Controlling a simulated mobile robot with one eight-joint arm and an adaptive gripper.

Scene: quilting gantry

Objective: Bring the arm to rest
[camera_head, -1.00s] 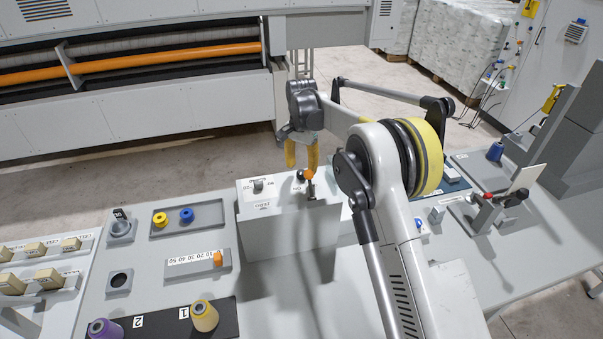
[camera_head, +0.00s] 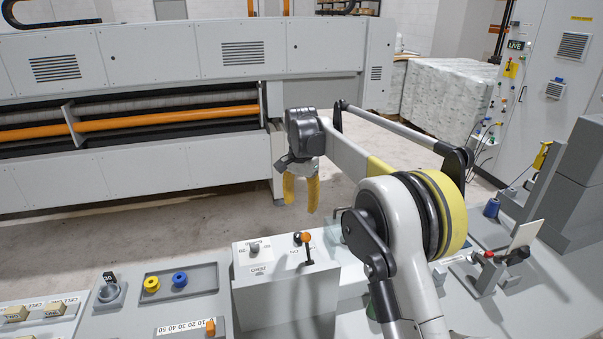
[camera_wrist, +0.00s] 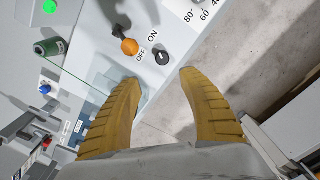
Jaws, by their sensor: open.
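My gripper (camera_head: 301,190) has two yellow ribbed fingers pointing down. It hangs above and behind the white control box (camera_head: 285,289), clear of it. In the wrist view my gripper (camera_wrist: 160,90) is open and its fingers are well apart, with nothing between them but floor and the box's edge. The box carries a lever with an orange knob (camera_head: 305,238) and a dark knob (camera_head: 254,248). In the wrist view the orange knob (camera_wrist: 129,46) and a black knob (camera_wrist: 162,57) by ON and OFF labels lie beyond the fingertips.
A tray (camera_head: 207,280) with a yellow spool (camera_head: 151,284) and a blue spool (camera_head: 180,279) lies left of the box. A slider scale (camera_head: 185,329) is in front. A long machine with an orange roller (camera_head: 170,120) stands behind. Open floor (camera_head: 120,221) lies between.

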